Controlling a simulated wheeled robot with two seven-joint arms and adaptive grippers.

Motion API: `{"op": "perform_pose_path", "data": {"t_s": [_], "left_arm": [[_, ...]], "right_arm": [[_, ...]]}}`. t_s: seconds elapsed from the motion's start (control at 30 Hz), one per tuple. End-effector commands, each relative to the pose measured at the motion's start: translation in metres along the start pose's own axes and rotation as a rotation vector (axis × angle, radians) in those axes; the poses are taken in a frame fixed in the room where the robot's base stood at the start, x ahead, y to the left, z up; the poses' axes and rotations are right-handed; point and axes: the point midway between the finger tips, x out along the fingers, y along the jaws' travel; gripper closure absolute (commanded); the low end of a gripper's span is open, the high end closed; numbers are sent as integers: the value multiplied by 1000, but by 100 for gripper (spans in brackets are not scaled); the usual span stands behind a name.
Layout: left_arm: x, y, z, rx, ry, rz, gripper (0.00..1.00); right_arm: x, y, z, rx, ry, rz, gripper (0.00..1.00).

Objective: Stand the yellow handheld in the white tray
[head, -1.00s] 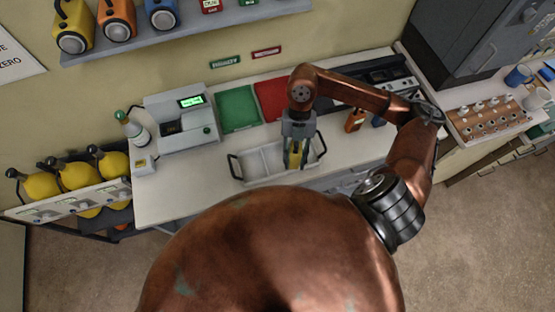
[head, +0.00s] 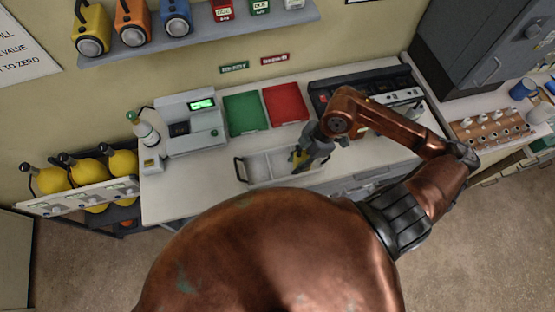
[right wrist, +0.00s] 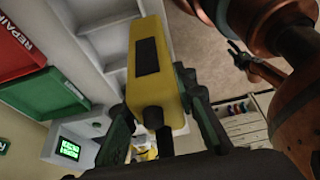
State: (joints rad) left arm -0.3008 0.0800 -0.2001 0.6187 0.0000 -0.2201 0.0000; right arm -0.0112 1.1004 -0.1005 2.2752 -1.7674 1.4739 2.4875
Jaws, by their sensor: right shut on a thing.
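The yellow handheld (head: 297,159) is in my right gripper (head: 308,155), over the right part of the white tray (head: 258,182). In the right wrist view the handheld (right wrist: 149,62) shows a dark panel and a black stub pointing back between the fingers. My right gripper (right wrist: 160,125) is shut on it, a finger at each side. The handheld looks tilted in the head view. The tray's divided compartments (right wrist: 84,15) lie beside and beyond it in the wrist view; I cannot tell whether it touches the tray. A dark forked part, apparently my left gripper (right wrist: 241,58), shows small at right; its jaws are unclear.
A green tray (head: 246,114) and a red tray (head: 285,105) lie behind the white tray. A grey device with a green screen (head: 196,122) stands at left, a dark console (head: 385,92) at right. Clear counter lies left of the white tray.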

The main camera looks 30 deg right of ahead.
Motion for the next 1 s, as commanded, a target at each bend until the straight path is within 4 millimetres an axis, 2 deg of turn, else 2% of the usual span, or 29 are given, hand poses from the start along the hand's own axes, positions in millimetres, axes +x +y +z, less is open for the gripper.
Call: {"op": "perform_pose_path", "data": {"t_s": [0.03, 0.13, 0.3, 0.4, 0.7, 0.9, 1.0], "left_arm": [[-5, 0, -1, 0, 0, 0, 60], [-9, 0, -1, 0, 1, 0, 60], [-13, -1, -2, 0, 1, 0, 60], [-14, -1, -2, -1, 2, 0, 60], [-17, -1, -4, 0, 3, 0, 60], [-25, -1, -6, 0, 5, -1, 60], [-24, -1, -6, 0, 5, 0, 60]], "right_arm": [[5, 12, -8, -1, 6, 1, 100], [20, 31, -15, -1, 4, 0, 100], [56, 53, -16, 2, 3, -3, 100], [70, 61, -16, 0, 1, -3, 100], [91, 74, -16, -1, 0, -2, 100], [114, 73, -4, 0, -1, -2, 100], [117, 73, -4, -2, 0, 0, 100]]}}
